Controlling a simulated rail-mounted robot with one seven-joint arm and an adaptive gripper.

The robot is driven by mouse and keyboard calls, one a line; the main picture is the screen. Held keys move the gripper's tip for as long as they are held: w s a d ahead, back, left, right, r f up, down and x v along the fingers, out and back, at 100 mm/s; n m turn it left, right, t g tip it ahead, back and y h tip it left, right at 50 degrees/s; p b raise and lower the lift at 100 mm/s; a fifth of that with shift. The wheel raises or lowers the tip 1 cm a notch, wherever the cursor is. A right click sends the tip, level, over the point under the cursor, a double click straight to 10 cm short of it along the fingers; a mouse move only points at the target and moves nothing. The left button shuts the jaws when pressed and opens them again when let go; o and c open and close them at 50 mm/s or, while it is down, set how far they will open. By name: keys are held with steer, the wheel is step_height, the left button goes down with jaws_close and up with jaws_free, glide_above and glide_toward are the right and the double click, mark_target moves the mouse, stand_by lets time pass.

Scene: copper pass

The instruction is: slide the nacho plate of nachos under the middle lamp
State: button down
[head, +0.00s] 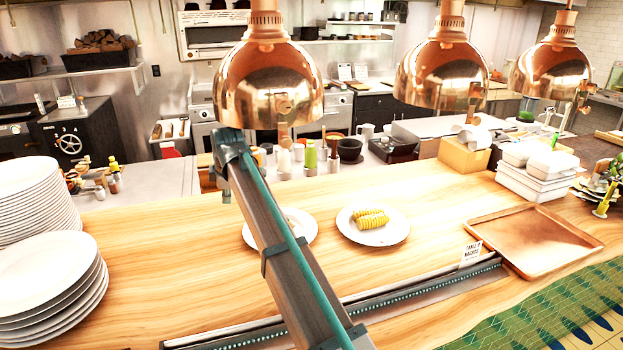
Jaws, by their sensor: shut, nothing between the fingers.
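Three copper heat lamps hang over the wooden counter: the left lamp (268,88), the middle lamp (440,75) and the right lamp (549,75). A white plate (373,236) with yellow, corn-like pieces (370,218) stands between the left and middle lamps as seen here. Another white plate (303,231) is to its left, partly hidden behind my arm; its food hardly shows. I cannot tell for sure which plate holds nachos. A small card (471,252) seems to read "nachos". My gripper does not show; only an arm link crosses the view.
A copper-coloured tray (535,240) lies at the right. Stacked white plates (48,285) fill the left end. A slotted metal rail (420,287) runs along the front. White containers (535,175) stand at the back right. The counter right of the corn-like plate is clear up to the tray.

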steer(key=w+d+m+t+b, duration=0.1)
steer(key=w+d, duration=0.5)
steer(key=d, duration=0.6)
steer(key=w+d+m+t+b, duration=0.2)
steer(key=w+d, duration=0.5)
steer(key=d, duration=0.6)
steer(key=shift+d+r+m+t+b, duration=0.15)
steer(key=shift+m+t+b, duration=0.15)
steer(key=shift+t+b, duration=0.55)
steer(key=shift+s, duration=0.1)
steer(key=s+d+r+p, duration=0.1)
steer(key=s+d+p, duration=0.2)
steer(key=s, duration=0.8)
steer(key=shift+s+d+p, duration=0.15)
steer(key=shift+d+p, duration=0.2)
steer(key=shift+d, duration=0.05)
steer(key=shift+d, duration=0.1)
